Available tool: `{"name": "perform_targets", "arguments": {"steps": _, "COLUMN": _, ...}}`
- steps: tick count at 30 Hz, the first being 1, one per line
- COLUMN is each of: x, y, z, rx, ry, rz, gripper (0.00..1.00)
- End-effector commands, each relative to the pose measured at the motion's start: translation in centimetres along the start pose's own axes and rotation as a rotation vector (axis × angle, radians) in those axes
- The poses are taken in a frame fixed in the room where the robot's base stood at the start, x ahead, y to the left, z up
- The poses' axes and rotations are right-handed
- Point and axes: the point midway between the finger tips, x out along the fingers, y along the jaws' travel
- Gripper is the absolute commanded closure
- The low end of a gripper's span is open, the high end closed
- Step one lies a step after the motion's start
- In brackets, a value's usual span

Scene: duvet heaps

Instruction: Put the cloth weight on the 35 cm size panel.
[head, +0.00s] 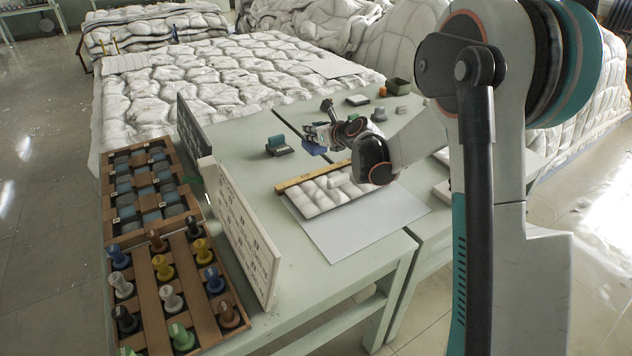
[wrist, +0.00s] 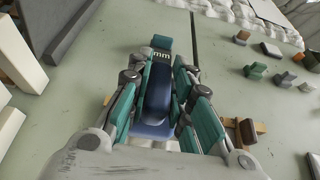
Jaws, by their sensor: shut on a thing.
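My gripper (head: 322,136) is above the pale green table, shut on a blue object, which I take to be the cloth weight (head: 314,149). In the wrist view the blue weight (wrist: 154,112) sits between the teal finger pads of my gripper (wrist: 160,88). A small teal-and-dark block (head: 280,146) stands on the table just left of the weight. In the wrist view a block marked "mm" (wrist: 162,46) shows beyond the fingers. A white quilted panel (head: 325,190) with a wooden strip (head: 312,176) lies nearer. I cannot read 35 cm on anything.
An upright white board (head: 240,228) and a dark board (head: 190,130) stand along the table's left side. Small blocks and a green box (head: 399,86) lie at the back right.

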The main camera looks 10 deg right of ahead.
Motion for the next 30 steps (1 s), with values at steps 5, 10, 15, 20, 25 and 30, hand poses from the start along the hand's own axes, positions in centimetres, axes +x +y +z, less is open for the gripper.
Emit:
{"name": "perform_targets", "arguments": {"steps": 5, "x": 1.8, "y": 0.0, "z": -4.2, "rx": 0.0, "ry": -0.001, "rz": -0.001, "gripper": 1.0}}
{"name": "perform_targets", "arguments": {"steps": 10, "x": 3.3, "y": 0.0, "z": -7.8, "rx": 0.0, "ry": -0.001, "rz": 0.0, "gripper": 1.0}}
{"name": "perform_targets", "arguments": {"steps": 15, "x": 4.5, "y": 0.0, "z": -10.9, "rx": 0.0, "ry": -0.001, "rz": -0.001, "gripper": 1.0}}
{"name": "perform_targets", "arguments": {"steps": 20, "x": 5.1, "y": 0.0, "z": -12.3, "rx": 0.0, "ry": -0.001, "rz": -0.001, "gripper": 1.0}}
{"name": "perform_targets", "arguments": {"steps": 25, "x": 5.4, "y": 0.0, "z": -13.0, "rx": 0.0, "ry": -0.001, "rz": 0.0, "gripper": 1.0}}
{"name": "perform_targets", "arguments": {"steps": 30, "x": 6.3, "y": 0.0, "z": -15.0, "rx": 0.0, "ry": -0.001, "rz": 0.0, "gripper": 1.0}}
